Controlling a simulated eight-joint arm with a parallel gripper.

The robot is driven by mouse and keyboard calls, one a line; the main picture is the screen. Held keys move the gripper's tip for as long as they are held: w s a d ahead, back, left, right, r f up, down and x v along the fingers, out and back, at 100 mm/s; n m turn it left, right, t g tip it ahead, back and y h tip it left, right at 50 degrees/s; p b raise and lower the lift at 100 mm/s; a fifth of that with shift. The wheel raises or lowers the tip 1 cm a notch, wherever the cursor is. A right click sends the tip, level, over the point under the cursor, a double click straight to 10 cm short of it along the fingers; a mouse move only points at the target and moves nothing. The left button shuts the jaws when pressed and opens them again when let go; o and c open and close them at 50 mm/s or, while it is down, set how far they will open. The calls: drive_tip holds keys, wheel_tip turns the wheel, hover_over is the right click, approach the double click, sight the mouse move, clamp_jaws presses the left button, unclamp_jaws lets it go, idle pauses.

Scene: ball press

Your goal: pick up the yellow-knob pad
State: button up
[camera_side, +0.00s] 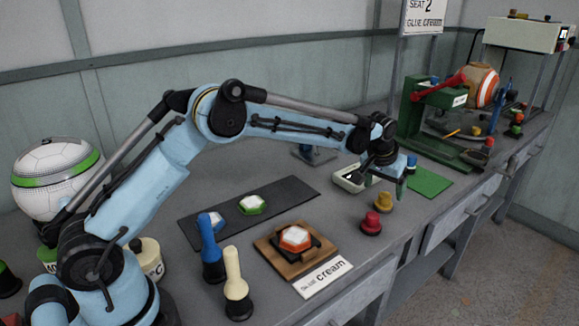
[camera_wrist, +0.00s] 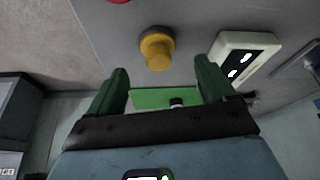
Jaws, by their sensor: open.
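The yellow-knob pad (camera_side: 383,202) stands upright on the grey bench near its front edge, just behind a red-knob pad (camera_side: 372,222). My gripper (camera_side: 397,186) is above the bench, close to the yellow-knob pad and a little to its right in the side view. In the wrist view the yellow-knob pad (camera_wrist: 157,50) shows just beyond the fingertips, roughly centred between them. The green fingers of my gripper (camera_wrist: 162,74) are spread with nothing between them. The fingers appear apart from the pad.
A blue-knob pad (camera_side: 411,165) stands behind the gripper. A green press (camera_side: 410,110) stands farther back. An orange-and-white hexagonal piece (camera_side: 295,238) sits in a wooden holder.

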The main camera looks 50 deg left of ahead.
sight(386, 194)
drive_tip(key=shift+x, duration=2.45)
drive_tip(key=shift+d, duration=0.1)
drive_tip(key=shift+c, duration=0.5)
drive_tip(key=c, duration=1.1)
drive_tip(key=shift+o, duration=0.2)
drive_tip(key=shift+r, duration=0.6)
wheel_tip(386, 194, up, 3)
drive_tip(key=shift+r, duration=0.1)
drive_tip(key=s+d+r, duration=0.6)
drive_tip(key=d, duration=0.3)
drive_tip(key=shift+s+d+r, duration=0.2)
drive_tip(key=shift+d+r, duration=0.05)
drive_tip(key=shift+d, duration=0.15)
